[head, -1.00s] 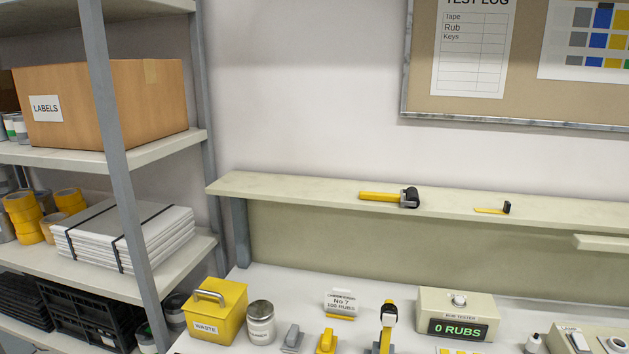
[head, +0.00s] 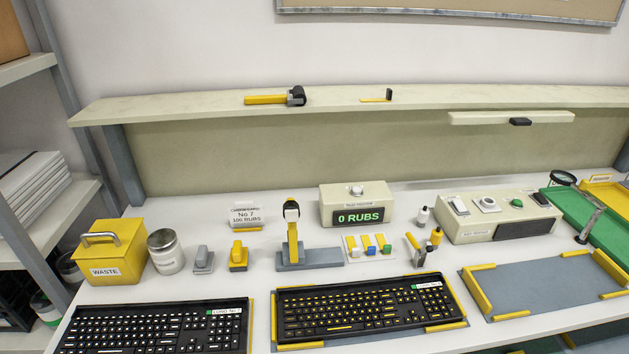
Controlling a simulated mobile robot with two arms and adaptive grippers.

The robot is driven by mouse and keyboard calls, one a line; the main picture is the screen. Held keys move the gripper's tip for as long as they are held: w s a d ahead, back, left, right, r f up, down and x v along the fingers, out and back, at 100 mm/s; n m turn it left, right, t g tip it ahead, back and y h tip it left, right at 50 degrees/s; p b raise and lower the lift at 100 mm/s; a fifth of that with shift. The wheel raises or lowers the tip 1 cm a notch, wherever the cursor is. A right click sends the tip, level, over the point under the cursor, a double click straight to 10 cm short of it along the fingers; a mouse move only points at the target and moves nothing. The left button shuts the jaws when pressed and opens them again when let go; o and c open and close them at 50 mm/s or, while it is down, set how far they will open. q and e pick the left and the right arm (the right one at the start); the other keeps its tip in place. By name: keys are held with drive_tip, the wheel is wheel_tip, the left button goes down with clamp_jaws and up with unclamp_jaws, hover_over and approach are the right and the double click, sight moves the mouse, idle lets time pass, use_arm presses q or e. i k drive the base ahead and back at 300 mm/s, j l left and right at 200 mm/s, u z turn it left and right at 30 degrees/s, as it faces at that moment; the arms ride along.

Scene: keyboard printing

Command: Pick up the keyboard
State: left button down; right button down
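Two black keyboards lie on the white bench in the head view. The left keyboard (head: 155,329) has white key legends and a white and green label at its upper right; its lower edge is close to or past the bottom of the picture. The middle keyboard (head: 365,306) has yellow legends and a similar label. It lies on a grey mat (head: 300,345) with yellow edge guides. Neither of my grippers can be made out in the view.
An empty grey mat (head: 550,280) with yellow guides is at the right. Behind the keyboards stand a yellow waste bin (head: 107,252), a metal canister (head: 166,252), a yellow-and-grey stand (head: 292,245), a rub counter (head: 357,204) and a control box (head: 499,216). A shelf (head: 200,105) runs behind.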

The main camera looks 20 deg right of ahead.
sight(371, 307)
drive_tip(key=k+l+z, duration=0.1)
drive_tip(key=z, duration=0.85)
drive_tip(key=i+l+u, duration=0.1)
drive_tip(key=l+u, duration=0.2)
drive_tip(key=l, duration=0.6)
